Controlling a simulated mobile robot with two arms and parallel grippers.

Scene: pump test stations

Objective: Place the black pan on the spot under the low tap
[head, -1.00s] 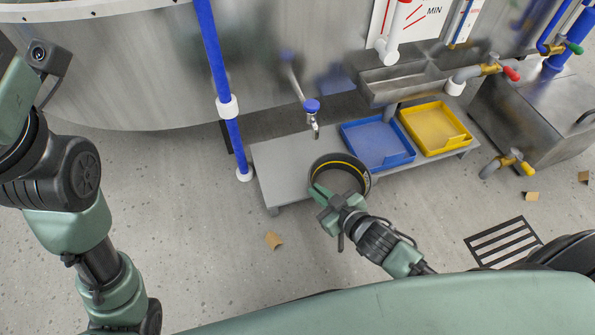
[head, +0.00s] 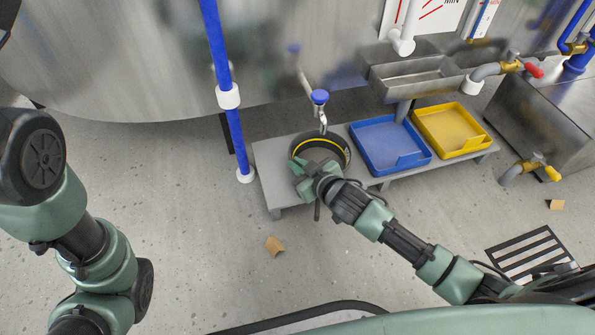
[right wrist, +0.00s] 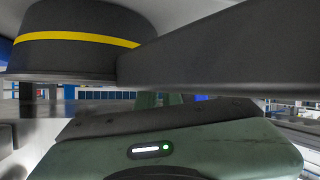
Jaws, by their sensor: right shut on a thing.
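The black pan (head: 325,148) with a yellow stripe is at the left part of the low grey bench (head: 268,180), below the low tap (head: 320,98) with the blue knob. The tap's spout end shows over the pan's far part. My right gripper (head: 308,178) is shut on the pan at its near side. In the right wrist view the pan's wall (right wrist: 65,50) and long dark handle (right wrist: 220,50) fill the top, and the pan looks level. I cannot tell whether its base touches the bench. The spot is hidden. My left gripper is out of view.
A blue tray (head: 390,145) and a yellow tray (head: 450,130) stand on the bench right of the pan. A blue vertical pipe (head: 228,130) rises at the left. A metal sink (head: 412,82) hangs behind. A cardboard scrap (head: 274,246) lies on the clear floor.

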